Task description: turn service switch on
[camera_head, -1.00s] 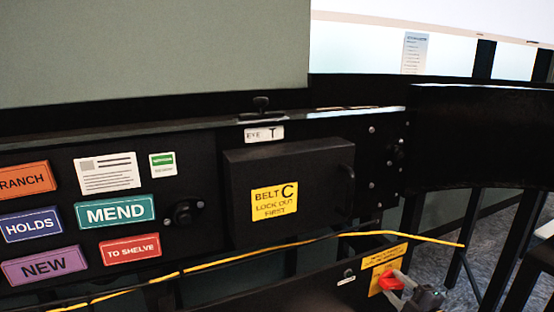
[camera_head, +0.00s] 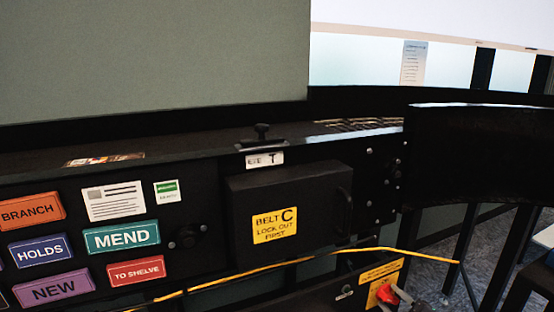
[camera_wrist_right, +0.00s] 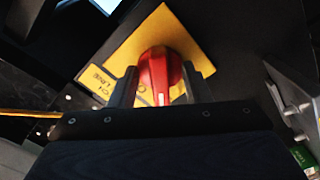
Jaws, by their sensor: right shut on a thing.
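The service switch is a red rotary knob (camera_head: 387,294) on a yellow plate (camera_head: 370,287), low at the right in the head view. In the wrist view the red knob (camera_wrist_right: 158,70) stands in front of its yellow plate (camera_wrist_right: 135,50), with a white mark on its near end. My right gripper (camera_head: 402,297) is at the knob, and its two fingers (camera_wrist_right: 160,88) are shut on it, one on each side. Part of the plate's lettering is hidden by the fingers. My left gripper is not in view.
A dark box with a yellow "Belt C lock out first" label (camera_head: 274,225) is left of the switch and higher. A yellow cord (camera_head: 300,260) runs across just above the switch panel. Colored signs such as "MEND" (camera_head: 121,236) are at the left.

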